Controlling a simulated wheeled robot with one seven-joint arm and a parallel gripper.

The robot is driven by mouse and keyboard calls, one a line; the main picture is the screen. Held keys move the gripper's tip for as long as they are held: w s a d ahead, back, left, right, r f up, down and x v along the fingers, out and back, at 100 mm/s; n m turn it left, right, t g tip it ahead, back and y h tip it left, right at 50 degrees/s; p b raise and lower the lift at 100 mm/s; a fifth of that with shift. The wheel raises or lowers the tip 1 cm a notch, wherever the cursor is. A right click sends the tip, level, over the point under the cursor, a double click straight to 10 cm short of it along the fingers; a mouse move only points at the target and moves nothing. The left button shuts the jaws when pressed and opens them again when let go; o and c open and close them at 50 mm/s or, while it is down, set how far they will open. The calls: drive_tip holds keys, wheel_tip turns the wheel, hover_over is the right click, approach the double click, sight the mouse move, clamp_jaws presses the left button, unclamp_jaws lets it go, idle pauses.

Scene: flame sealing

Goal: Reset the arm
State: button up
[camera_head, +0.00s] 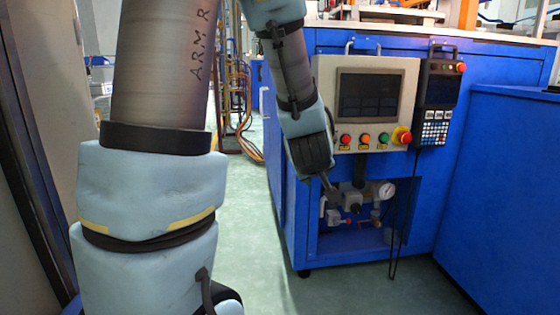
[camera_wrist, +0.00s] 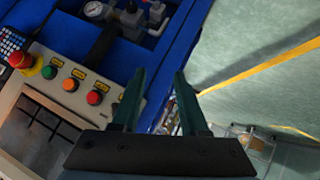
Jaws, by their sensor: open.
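My gripper (camera_wrist: 160,88) shows in the wrist view with its two dark green fingers spread apart and nothing between them. In the head view my gripper (camera_head: 331,193) hangs at the end of my arm, in front of the blue machine (camera_head: 460,200) and just below and left of its control panel (camera_head: 370,68). The gauge and valve unit (camera_head: 350,208) in the machine's recess lies behind and beside the fingertips. I cannot tell from the head view whether the fingers touch anything. In the wrist view the control panel (camera_wrist: 50,88) lies to the left.
A red emergency stop (camera_head: 402,136) and several coloured buttons sit on the panel. A keypad pendant (camera_head: 437,95) hangs at its right, with a cable running down. The green floor (camera_head: 245,240) left of the machine is clear. Orange hoses (camera_head: 245,145) stand further back.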

drive_tip(key=s+a+f+m+g+y+p, duration=0.2)
drive_tip(key=s+a+m+g+p, duration=0.2)
drive_tip(key=s+a+g, duration=0.75)
drive_tip(key=s+a+r+t+p, duration=0.1)
drive_tip(key=a+r+p, duration=0.1)
drive_tip(key=r+p, duration=1.6)
drive_tip(key=a+r+t+p, duration=0.2)
drive_tip(key=a+r+p, duration=0.1)
drive_tip(key=r+p, duration=1.5)
drive_tip(key=shift+s+r+p, duration=0.4)
drive_tip(key=shift+r, duration=0.2)
drive_tip(key=shift+o, duration=0.3)
drive_tip(key=shift+r, duration=0.25)
drive_tip(key=shift+o, duration=0.7)
drive_tip(key=shift+p, duration=0.3)
drive_tip(key=shift+c, duration=0.5)
